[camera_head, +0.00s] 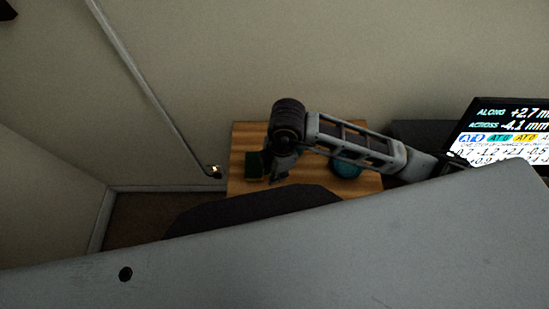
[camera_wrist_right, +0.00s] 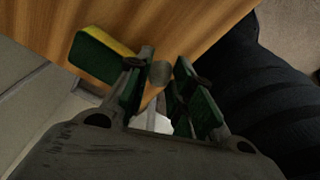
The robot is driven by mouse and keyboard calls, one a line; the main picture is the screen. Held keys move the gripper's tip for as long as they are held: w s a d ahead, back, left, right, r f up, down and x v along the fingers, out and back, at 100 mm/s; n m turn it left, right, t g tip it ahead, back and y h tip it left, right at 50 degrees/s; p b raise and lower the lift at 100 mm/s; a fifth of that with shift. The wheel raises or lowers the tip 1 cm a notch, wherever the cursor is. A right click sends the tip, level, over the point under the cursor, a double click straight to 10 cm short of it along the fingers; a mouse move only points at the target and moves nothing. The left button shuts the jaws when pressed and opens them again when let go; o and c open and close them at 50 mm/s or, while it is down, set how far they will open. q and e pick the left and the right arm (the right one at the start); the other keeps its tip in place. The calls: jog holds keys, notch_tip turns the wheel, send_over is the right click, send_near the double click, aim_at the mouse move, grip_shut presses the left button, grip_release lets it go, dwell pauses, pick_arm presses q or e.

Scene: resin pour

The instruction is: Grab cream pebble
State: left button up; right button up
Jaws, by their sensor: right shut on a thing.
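The cream pebble (camera_wrist_right: 161,73) shows in the right wrist view as a small, rounded, dull grey-beige thing between the fingertips. My right gripper (camera_wrist_right: 163,76) has its green-padded fingers shut on it, above the wooden surface. In the head view my right gripper (camera_head: 272,169) points down over the left part of the wooden table (camera_head: 240,140). The pebble cannot be made out in the head view. My left gripper is not in view.
A green block with a yellow edge (camera_wrist_right: 98,56) lies close beside the fingers; a green block also shows in the head view (camera_head: 253,166). A teal round thing (camera_head: 346,168) sits behind my right arm. A lit screen (camera_head: 505,130) stands at the right.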

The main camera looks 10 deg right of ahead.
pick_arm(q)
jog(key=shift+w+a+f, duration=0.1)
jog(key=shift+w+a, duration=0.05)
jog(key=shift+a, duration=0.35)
pick_arm(e)
jog(key=shift+s+a, duration=0.2)
jog(key=shift+s, duration=0.8)
jog(key=shift+r, duration=0.1)
